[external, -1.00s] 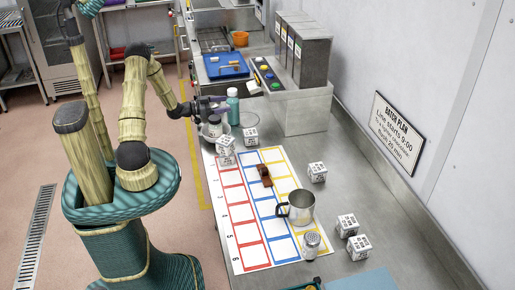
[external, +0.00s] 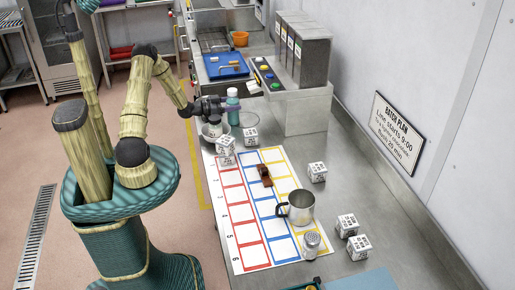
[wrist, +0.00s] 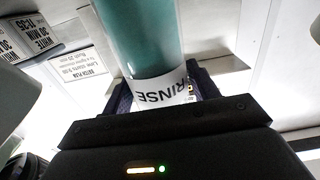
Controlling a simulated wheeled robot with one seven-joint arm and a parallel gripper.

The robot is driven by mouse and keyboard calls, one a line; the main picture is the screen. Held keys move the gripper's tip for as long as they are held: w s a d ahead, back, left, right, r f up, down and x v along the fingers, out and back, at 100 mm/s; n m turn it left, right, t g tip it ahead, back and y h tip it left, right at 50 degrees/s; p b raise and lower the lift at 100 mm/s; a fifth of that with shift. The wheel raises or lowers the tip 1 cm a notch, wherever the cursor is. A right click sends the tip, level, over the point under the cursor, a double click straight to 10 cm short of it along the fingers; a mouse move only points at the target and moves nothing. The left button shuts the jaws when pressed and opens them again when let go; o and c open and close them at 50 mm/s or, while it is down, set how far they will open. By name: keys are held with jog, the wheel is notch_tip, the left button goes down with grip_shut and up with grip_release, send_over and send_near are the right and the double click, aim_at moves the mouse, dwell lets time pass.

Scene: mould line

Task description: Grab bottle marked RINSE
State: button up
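The bottle marked RINSE (wrist: 160,60) is teal with a white label and fills the upper middle of the wrist view. In the external view the bottle (external: 233,107) stands upright at the far end of the bench, beside the sheet. My gripper (external: 225,106) is level with it and reaches it from the left. In the wrist view my dark fingers (wrist: 163,95) lie on both sides of the labelled part. Whether they press on the bottle or leave a small gap, I cannot tell.
A bowl (external: 214,131) is just below my gripper. White marked cubes (external: 250,136) and a clear round dish (external: 249,119) are near the bottle. A grey dispenser unit (external: 303,100) stands to its right. A metal mug (external: 300,207) and a shaker (external: 311,244) are nearer the front.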

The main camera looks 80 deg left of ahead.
aim_at(232, 89)
jog(key=c, duration=0.8)
jog(key=shift+o, duration=0.2)
notch_tip(232, 89, up, 10)
jog(key=shift+r, duration=0.1)
dwell(0.4)
